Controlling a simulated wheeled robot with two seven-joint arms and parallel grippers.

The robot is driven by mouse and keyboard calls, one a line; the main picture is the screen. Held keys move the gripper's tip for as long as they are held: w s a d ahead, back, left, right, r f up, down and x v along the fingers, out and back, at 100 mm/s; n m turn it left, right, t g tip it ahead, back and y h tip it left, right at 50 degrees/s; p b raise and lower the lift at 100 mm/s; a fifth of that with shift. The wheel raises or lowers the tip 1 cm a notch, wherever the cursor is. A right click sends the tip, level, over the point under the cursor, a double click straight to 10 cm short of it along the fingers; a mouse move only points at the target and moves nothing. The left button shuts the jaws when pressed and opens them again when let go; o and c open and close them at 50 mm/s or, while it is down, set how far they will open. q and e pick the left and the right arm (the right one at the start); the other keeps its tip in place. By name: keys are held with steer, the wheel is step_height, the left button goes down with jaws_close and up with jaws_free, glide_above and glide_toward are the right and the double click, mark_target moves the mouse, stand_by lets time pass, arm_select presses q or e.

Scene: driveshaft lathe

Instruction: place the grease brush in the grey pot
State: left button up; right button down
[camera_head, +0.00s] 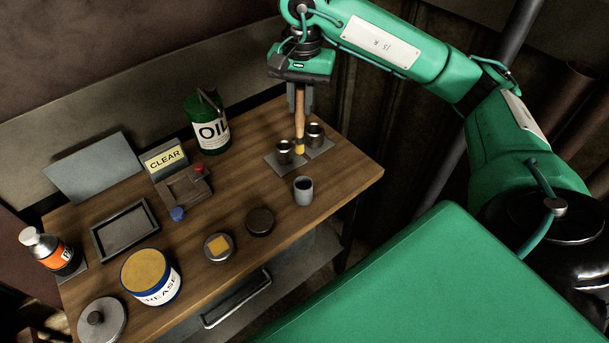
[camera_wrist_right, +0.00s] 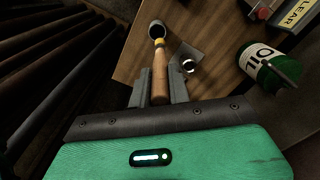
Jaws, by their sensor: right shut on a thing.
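The grease brush (camera_head: 300,121) has a wooden handle and a yellow lower end. My right gripper (camera_head: 300,98) is shut on its handle and holds it upright, yellow end down. In the head view that end appears between the two metal cups. The grey pot (camera_head: 303,191) stands on the table, nearer the camera than the brush, apparently empty. In the right wrist view the brush (camera_wrist_right: 159,75) runs from my gripper (camera_wrist_right: 158,92) toward a grey pot (camera_wrist_right: 156,26), its end overlapping the rim in the picture. My left gripper is not in view.
Two metal cups (camera_head: 284,152) (camera_head: 315,134) stand on grey plates behind the pot. A green oil can (camera_head: 207,128), a grease tin (camera_head: 160,291), a dark disc (camera_head: 260,221), a tray (camera_head: 147,228) and a spray bottle (camera_head: 54,252) share the wooden table. Bare wood lies right of the pot.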

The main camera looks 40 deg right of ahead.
mark_target(303, 135)
steer(key=shift+w+d+r+m, duration=0.1)
steer(key=shift+d+r+m, duration=0.05)
steer(key=shift+d+m, duration=0.15)
step_height(303, 135, down, 5)
steer(key=shift+a+r, duration=0.1)
steer(key=shift+r, duration=0.05)
arm_select(q)
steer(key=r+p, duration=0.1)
steer(key=p, duration=0.1)
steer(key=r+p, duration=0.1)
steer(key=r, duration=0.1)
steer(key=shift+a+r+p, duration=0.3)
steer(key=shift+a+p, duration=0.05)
steer(key=shift+p, duration=0.05)
arm_select(e)
step_height(303, 135, down, 15)
